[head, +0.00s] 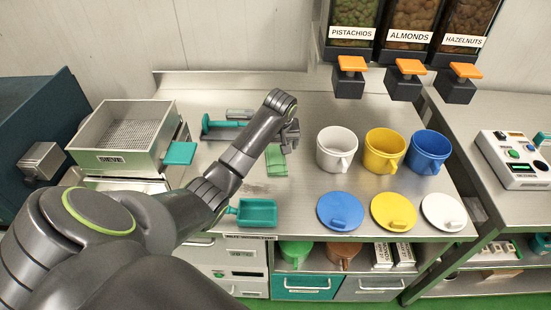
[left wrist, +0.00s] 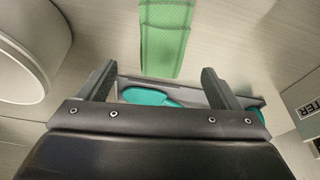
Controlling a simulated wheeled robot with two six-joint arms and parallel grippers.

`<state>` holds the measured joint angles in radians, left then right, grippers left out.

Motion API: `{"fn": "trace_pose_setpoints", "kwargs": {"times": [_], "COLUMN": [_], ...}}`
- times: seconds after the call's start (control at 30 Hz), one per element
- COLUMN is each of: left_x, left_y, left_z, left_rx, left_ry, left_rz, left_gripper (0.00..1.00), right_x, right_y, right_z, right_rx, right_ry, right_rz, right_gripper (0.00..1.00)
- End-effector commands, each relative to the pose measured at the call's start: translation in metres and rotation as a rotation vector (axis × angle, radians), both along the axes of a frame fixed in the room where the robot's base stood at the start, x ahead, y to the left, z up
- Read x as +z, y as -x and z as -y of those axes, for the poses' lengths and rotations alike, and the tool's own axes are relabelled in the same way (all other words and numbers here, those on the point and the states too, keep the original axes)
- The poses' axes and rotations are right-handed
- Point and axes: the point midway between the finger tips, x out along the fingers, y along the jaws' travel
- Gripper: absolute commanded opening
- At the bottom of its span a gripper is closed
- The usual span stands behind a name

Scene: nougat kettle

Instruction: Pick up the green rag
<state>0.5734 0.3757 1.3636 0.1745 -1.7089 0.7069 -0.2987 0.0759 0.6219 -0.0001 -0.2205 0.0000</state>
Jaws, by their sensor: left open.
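The green rag (head: 276,160) lies folded and flat on the steel counter (head: 310,210), left of the white mug. In the left wrist view the rag (left wrist: 165,40) is at the top centre, beyond the fingertips and apart from them. My left gripper (head: 290,137) is above the counter, just past the rag's far right end, and partly hides that area. In the left wrist view its two fingers (left wrist: 158,78) are spread wide with nothing held between them. My right gripper does not show.
White (head: 337,148), yellow (head: 384,150) and blue (head: 428,152) mugs stand right of the rag, with three lids in front. A teal scoop (head: 257,212) lies nearer the front edge. A sieve box (head: 115,135) stands left. Nut dispensers with orange levers (head: 351,63) hang behind.

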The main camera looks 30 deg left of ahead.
Motion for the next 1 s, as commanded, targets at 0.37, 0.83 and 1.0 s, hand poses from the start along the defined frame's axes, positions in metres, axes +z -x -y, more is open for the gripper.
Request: {"fn": "trace_pose_setpoints", "kwargs": {"times": [0.37,0.83,1.0], "left_x": [-0.030,-0.062,-0.062], "left_y": [-0.001,-0.007,-0.007], "left_z": [-0.006,-0.012,-0.012], "left_rx": [0.001,-0.001,-0.001], "left_ry": [0.000,0.000,0.000], "left_rz": [-0.006,0.000,0.000], "left_gripper": [0.85,0.85,0.78], "right_x": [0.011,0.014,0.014], "right_y": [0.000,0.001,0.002], "right_z": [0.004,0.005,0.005], "right_rx": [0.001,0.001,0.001], "right_ry": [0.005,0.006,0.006], "right_rz": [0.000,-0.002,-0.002], "right_gripper": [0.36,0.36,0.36]}}
